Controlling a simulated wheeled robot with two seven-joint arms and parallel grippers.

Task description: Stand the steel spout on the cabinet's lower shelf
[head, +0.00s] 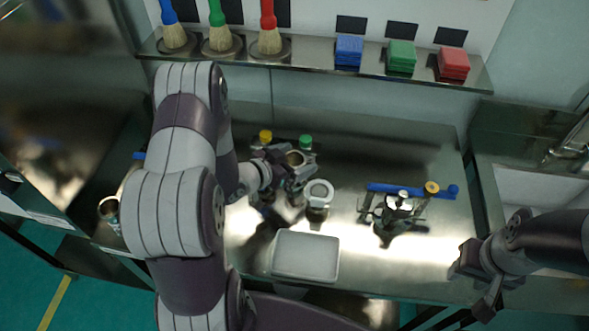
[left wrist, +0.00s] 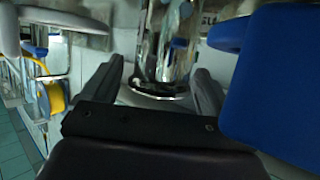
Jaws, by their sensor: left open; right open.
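My left gripper (head: 292,167) is over the middle of the steel table, open, with its fingers on either side of an upright shiny steel cylinder that looks like the steel spout (head: 296,157). In the left wrist view the steel cylinder (left wrist: 165,50) stands between the open fingers (left wrist: 160,90), its ringed end close to the palm; I cannot tell whether the fingers touch it. My right gripper (head: 478,275) is open and empty by the table's right front edge. I cannot make out the cabinet's lower shelf.
A white-lidded container (head: 318,195) stands just right of the left gripper, a white tray (head: 306,255) in front. A blue-barred device (head: 400,205) stands to the right. Yellow-capped (head: 265,136) and green-capped (head: 305,141) items stand behind. Another ringed steel part (head: 109,208) is far left.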

